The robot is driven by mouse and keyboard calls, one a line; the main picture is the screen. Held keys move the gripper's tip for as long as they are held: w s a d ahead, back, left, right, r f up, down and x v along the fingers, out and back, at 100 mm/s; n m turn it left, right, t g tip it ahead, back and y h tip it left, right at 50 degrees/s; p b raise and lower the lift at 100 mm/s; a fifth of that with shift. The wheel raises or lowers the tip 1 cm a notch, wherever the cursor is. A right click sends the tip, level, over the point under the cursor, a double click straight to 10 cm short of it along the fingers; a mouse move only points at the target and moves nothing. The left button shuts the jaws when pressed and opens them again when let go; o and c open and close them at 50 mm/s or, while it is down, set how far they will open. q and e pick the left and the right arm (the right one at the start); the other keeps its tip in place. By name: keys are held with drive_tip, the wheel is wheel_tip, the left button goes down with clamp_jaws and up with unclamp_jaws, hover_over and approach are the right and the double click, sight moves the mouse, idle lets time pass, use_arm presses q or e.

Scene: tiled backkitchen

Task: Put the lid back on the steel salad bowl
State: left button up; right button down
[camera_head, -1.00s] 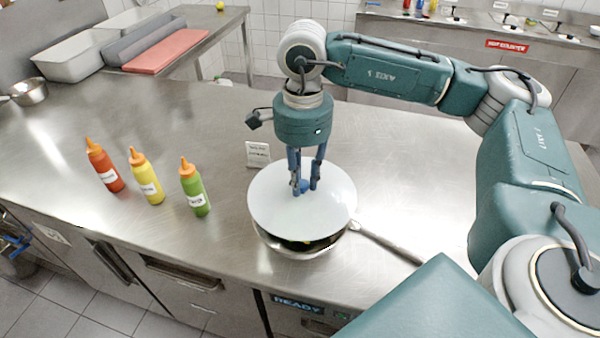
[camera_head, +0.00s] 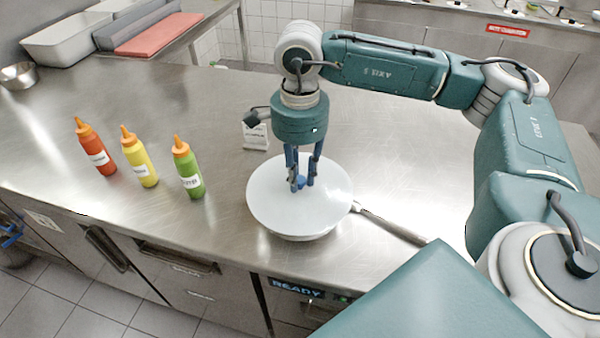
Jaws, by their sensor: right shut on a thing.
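The white round lid (camera_head: 320,213) lies level over the steel salad bowl (camera_head: 306,237). Only a thin strip of the bowl's side shows below the lid's front edge. My right gripper (camera_head: 300,184) points down at the middle of the lid and is shut on it, at a blue part that looks like its knob. The lid looks to be on or very close to the bowl's rim; I cannot tell whether it is fully seated. My left gripper does not show.
Red (camera_head: 96,150), yellow (camera_head: 140,160) and green (camera_head: 188,170) squeeze bottles stand to the left. A small white card (camera_head: 256,135) stands behind the bowl. A long metal utensil (camera_head: 395,226) lies to its right. The steel counter is clear between bottles and bowl.

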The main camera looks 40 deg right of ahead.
drive_tip(key=shift+b, duration=0.45)
idle(1.3)
drive_tip(key=shift+f+b, duration=0.2)
drive_tip(key=shift+b, duration=0.4)
idle(0.7)
idle(0.4)
drive_tip(key=c, duration=0.9)
unclamp_jaws()
drive_tip(key=shift+c, duration=0.2)
drive_tip(key=shift+r, duration=0.2)
drive_tip(key=shift+r+p, duration=2.05)
drive_tip(key=shift+r, duration=1.35)
